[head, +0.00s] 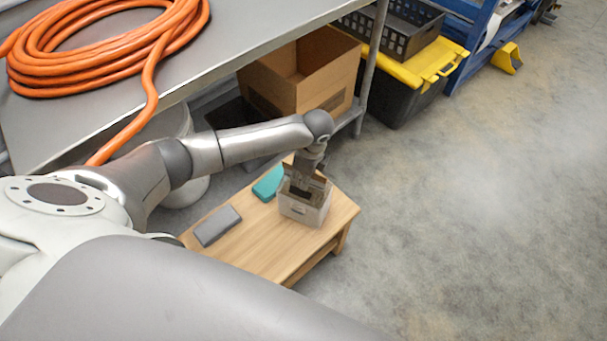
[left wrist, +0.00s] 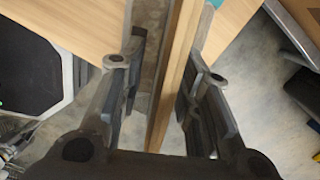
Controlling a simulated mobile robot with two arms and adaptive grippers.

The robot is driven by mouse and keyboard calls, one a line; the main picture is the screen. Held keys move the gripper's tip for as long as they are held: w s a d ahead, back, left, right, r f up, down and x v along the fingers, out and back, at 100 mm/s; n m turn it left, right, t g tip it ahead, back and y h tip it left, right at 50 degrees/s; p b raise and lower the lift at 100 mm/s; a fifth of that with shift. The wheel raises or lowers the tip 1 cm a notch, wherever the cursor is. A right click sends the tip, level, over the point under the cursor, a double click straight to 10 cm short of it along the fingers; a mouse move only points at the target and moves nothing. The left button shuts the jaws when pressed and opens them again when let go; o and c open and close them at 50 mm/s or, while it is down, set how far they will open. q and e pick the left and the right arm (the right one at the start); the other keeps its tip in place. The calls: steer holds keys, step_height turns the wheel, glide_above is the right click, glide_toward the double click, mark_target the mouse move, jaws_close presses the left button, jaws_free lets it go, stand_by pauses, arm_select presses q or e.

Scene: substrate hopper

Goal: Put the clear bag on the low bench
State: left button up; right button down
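The low bench (head: 262,250) is a small light-wood table in the middle of the head view. A pale, box-like thing (head: 303,210) stands upright at its right end, its top dark and partly hidden by my left gripper (head: 308,180). I cannot tell whether this is the clear bag; no other clear bag shows. My left gripper points down at its top. In the left wrist view the gripper's fingers (left wrist: 165,80) are apart, with a narrow grey and wood-coloured strip between them; whether they grip it is unclear. My right gripper is out of view.
A grey flat block (head: 217,226) and a teal item (head: 268,184) lie on the bench. Behind stand a metal table (head: 250,30) with an orange hose (head: 100,45), an open cardboard box (head: 310,80) and a black-and-yellow tote (head: 408,85). The floor at right is clear.

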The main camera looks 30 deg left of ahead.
arm_select(q)
steer(key=r, duration=0.4)
steer(key=d+r, duration=0.1)
steer(key=r, duration=0.3)
steer(key=r+p, duration=0.1)
steer(key=r, duration=0.3)
steer(key=shift+d, duration=0.4)
steer(key=shift+d+f, duration=0.1)
steer(key=shift+f, duration=0.05)
